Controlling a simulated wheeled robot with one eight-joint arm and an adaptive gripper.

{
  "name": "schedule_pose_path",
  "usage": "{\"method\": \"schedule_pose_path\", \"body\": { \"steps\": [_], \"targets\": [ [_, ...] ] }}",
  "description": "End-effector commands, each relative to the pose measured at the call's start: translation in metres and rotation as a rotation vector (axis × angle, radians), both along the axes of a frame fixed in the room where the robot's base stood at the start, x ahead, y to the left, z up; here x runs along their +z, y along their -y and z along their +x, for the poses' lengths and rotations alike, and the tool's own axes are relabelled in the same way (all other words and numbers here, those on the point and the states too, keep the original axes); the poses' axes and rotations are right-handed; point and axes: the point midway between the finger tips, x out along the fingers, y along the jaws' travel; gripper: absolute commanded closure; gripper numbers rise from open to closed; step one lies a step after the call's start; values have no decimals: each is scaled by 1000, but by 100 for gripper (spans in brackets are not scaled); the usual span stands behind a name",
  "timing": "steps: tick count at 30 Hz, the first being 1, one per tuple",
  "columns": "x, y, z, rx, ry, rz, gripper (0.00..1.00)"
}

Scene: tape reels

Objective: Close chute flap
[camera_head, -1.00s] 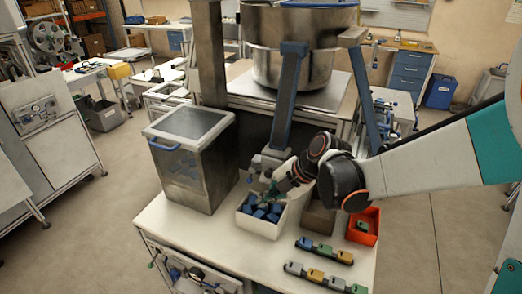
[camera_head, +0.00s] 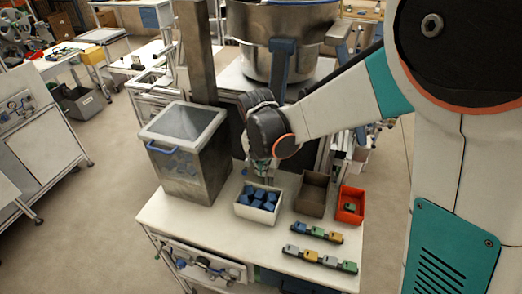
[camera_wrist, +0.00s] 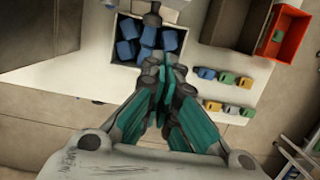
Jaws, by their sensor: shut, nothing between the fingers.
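My gripper (camera_head: 262,176) is shut and empty, pointing down at the back edge of the white bin of blue parts (camera_head: 256,215). In the wrist view its fingertips (camera_wrist: 160,65) overlap the near side of that bin. In the head view my wrist hides the chute mouth.
A brown bin (camera_head: 312,197) and a red bin (camera_head: 350,208) stand right of the white bin. Rows of small coloured blocks (camera_head: 319,259) lie in front. A metal box with a clear lid (camera_head: 190,165) stands left. The big steel bowl (camera_head: 275,45) is behind.

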Motion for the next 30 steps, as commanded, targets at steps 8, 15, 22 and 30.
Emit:
{"method": "schedule_pose_path", "body": {
  "steps": [8, 15, 22, 30],
  "targets": [
    [-42, 7, 16, -2, 0, 0, 100],
    [-42, 17, 41, -1, 0, 0, 100],
    [-43, 19, 45, 0, 0, 1, 100],
    [-43, 19, 46, 0, 4, -1, 100]
  ]
}}
